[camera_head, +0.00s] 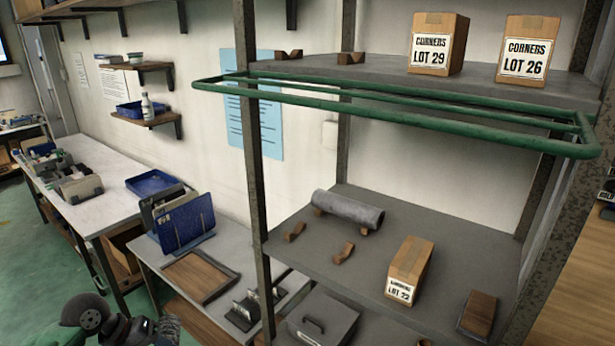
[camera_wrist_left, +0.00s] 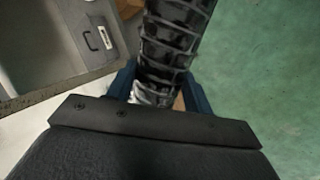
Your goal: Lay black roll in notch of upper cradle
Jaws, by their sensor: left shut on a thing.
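The black roll (camera_wrist_left: 172,40) is shiny and ribbed. In the left wrist view it sits between the blue fingers of my left gripper (camera_wrist_left: 160,92), which is shut on it; its far end runs out of the top of the picture. The upper cradle is a pair of brown notched blocks, one on the left (camera_head: 288,55) and one on the right (camera_head: 351,58), on the upper shelf (camera_head: 390,75). Both notches look empty. Dark parts at the head view's bottom left edge are mostly cut off; the left fingertips cannot be made out there. My right gripper is in neither view.
A green rail (camera_head: 400,112) runs along the upper shelf's front. Cartons LOT 29 (camera_head: 438,45) and LOT 26 (camera_head: 528,48) stand right of the cradle. The lower shelf (camera_head: 300,262) has a grey roll (camera_head: 347,208), two brown blocks and carton LOT 22 (camera_head: 410,265). Dark posts (camera_head: 252,150) frame the rack.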

